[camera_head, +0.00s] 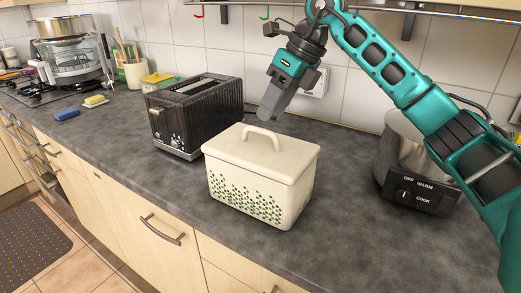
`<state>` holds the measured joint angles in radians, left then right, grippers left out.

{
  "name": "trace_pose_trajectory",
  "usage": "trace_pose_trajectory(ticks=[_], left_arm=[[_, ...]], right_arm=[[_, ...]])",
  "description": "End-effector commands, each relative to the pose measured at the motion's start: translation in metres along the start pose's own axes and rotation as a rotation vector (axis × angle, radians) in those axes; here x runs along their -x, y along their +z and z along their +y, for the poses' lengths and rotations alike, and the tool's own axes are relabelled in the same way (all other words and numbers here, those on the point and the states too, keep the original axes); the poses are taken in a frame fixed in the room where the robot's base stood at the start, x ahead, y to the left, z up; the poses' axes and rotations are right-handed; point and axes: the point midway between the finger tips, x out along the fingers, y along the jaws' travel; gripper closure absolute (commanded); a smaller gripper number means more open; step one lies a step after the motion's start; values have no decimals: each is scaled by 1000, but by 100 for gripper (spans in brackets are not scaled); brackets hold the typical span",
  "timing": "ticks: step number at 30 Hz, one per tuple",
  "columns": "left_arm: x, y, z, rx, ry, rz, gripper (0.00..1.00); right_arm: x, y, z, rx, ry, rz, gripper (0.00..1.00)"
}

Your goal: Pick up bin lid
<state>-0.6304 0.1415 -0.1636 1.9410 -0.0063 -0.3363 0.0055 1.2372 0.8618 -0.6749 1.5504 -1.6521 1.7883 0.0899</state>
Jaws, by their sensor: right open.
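A cream bin (258,193) with a band of green dots stands on the dark grey counter, in the middle of the view. Its cream lid (288,155) sits on top, with an arched handle (262,134) standing up from it. My right gripper (268,113) is open and points down, a little above and behind the handle in the picture. I cannot tell how far apart they are in depth. My left gripper is out of view.
A black toaster (180,122) stands to the left of the bin. A rice cooker (412,192) stands at the right, partly behind my right arm. A blue sponge (67,114) lies farther left. The counter in front of the bin is clear.

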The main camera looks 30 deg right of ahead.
Motion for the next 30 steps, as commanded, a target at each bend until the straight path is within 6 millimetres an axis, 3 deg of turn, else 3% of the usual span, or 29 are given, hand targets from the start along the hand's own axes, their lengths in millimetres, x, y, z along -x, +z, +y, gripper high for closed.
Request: trace_pose_trajectory(ticks=[9, 18, 30], left_arm=[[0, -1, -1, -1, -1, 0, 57], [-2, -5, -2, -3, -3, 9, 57], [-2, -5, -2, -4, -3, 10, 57]], right_arm=[[-44, 1, 7, 0, 2, 2, 57], [-47, 1, 7, 1, 0, 1, 58], [-47, 1, 7, 1, 0, 0, 96]])
